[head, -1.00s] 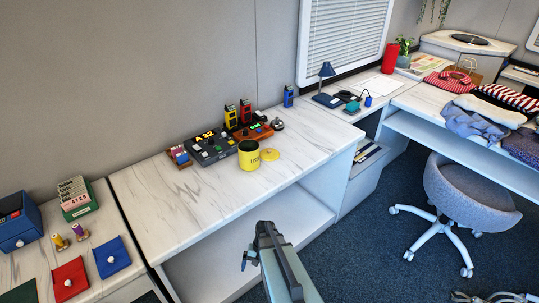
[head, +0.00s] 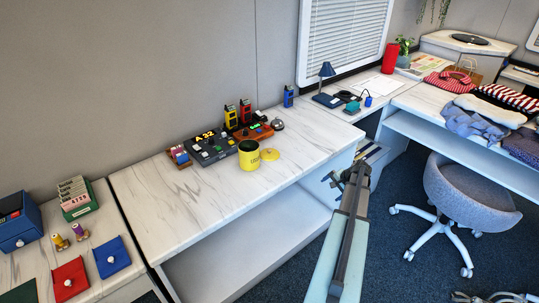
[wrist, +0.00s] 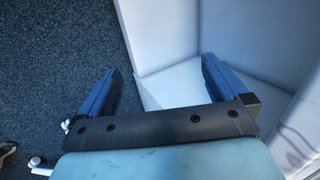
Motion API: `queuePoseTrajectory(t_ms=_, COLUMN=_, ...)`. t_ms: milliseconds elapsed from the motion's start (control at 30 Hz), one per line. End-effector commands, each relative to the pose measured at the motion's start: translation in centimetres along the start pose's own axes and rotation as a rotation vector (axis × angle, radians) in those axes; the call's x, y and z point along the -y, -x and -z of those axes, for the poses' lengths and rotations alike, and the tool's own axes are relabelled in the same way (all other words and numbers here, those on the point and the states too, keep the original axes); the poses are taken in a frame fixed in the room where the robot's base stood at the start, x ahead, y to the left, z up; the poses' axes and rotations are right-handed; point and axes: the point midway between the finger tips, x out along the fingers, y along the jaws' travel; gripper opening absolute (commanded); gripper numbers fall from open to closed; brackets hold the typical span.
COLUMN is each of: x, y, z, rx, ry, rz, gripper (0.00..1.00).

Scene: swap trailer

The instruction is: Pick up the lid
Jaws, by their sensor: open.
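A yellow lid (head: 270,154) lies on the white marbled counter (head: 185,205), just right of an open yellow canister (head: 249,155) with dark lettering. My gripper (head: 343,180) is in front of the counter's right end, to the right of the lid and apart from it. In the wrist view my gripper (wrist: 160,88) has its two blue fingers spread wide with nothing between them. The lid and canister do not show in the wrist view, which looks at the floor and white cabinet panels.
A dark control box (head: 210,146), yellow radios (head: 231,117) and a silver bell (head: 278,124) stand behind the canister and lid. An office chair (head: 468,195) is at the right. The counter's left part is clear.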

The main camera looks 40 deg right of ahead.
Motion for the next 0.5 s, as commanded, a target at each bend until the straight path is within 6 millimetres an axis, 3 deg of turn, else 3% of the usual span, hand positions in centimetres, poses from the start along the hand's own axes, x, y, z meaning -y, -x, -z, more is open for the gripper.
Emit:
queuePoseTrajectory(t_ms=33, x=-0.2, y=1.5, z=2.1, rx=-0.024, ry=-0.025, rz=0.016, gripper=1.0)
queuePoseTrajectory(t_ms=200, x=-0.6, y=5.8, z=6.7, rx=-0.079, ry=-0.093, rz=0.056, gripper=1.0)
queuePoseTrajectory(t_ms=367, x=-0.1, y=9.0, z=9.4, rx=-0.106, ry=-0.141, rz=0.073, gripper=1.0)
queuePoseTrajectory(t_ms=500, x=1.6, y=10.8, z=10.4, rx=-0.107, ry=-0.175, rz=0.07, gripper=1.0)
